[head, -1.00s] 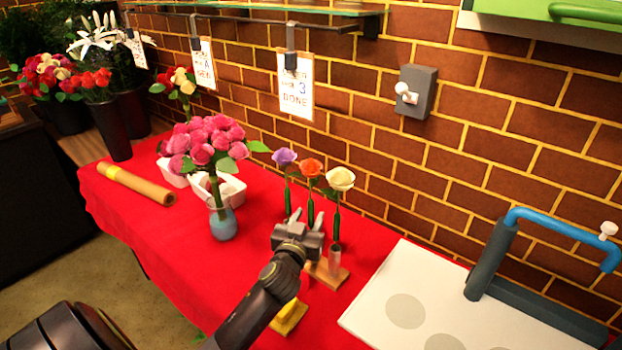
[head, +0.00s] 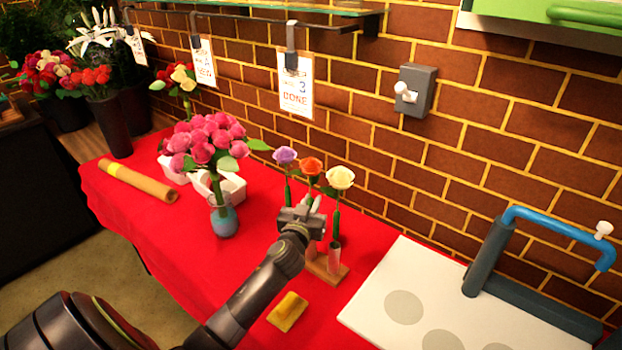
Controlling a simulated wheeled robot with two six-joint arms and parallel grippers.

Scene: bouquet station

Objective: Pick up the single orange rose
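The orange rose (head: 310,166) stands upright between a purple rose (head: 285,156) and a cream rose (head: 340,178). All three are in tubes on a small wooden stand (head: 333,277) on the red table. My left gripper (head: 312,203) is at the orange rose's stem, below its bloom. Its fingers are close together and look shut on the stem. The gripper hides the lower stem and part of the stand. The rose is still at its stand height. My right gripper is not in view.
A vase (head: 224,222) with a pink bouquet stands to the left, near white trays (head: 232,188). A yellow sponge-like block (head: 289,306) lies in front of the stand. A white board (head: 405,285) is at right, below a blue-handled device (head: 560,232). The brick wall is close behind.

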